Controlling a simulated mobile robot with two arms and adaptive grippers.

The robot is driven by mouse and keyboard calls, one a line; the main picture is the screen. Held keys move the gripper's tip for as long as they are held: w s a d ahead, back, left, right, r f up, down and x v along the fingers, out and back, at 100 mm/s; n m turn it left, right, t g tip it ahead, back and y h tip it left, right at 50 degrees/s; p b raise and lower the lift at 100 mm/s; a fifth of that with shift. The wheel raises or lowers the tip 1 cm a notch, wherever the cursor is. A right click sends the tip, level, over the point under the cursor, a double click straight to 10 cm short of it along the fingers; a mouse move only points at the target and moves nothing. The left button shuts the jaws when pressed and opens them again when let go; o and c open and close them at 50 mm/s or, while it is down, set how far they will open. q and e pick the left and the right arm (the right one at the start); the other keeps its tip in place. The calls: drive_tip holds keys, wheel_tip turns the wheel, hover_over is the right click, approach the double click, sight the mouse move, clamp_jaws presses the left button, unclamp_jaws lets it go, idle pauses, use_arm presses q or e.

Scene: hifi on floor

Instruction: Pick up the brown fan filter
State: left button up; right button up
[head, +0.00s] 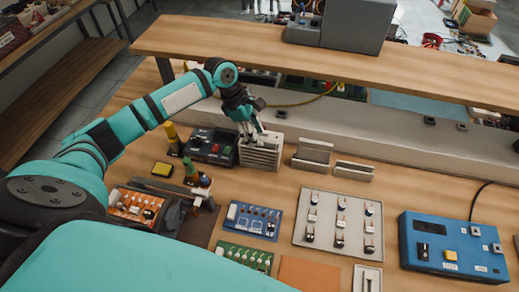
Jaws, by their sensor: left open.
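My left gripper (255,133) reaches in from the left and points down, open, at the top of a pale slatted block (259,157). The fingers overlap the block's upper edge in the picture, and I cannot tell whether they touch it. I cannot clearly make out a brown fan filter; the pale slatted block is the only filter-like thing near the fingers. A flat orange-brown sheet (308,274) lies at the front edge of the view, partly cut off. My right gripper is not in view.
Two pale upright holders (313,152) (354,171) stand right of the block. A dark box with buttons (210,147) stands close on its left. A pale switch panel (339,223), a blue box (454,246) and circuit boards lie in front. A raised wooden shelf (340,62) runs behind.

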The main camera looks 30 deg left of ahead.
use_arm(q)
drive_tip(key=shift+x, duration=1.3)
drive_tip(key=shift+p, duration=0.4)
drive_tip(key=shift+f, duration=0.1)
drive_tip(key=shift+c, duration=0.4)
drive_tip(key=shift+s, duration=0.1)
clamp_jaws()
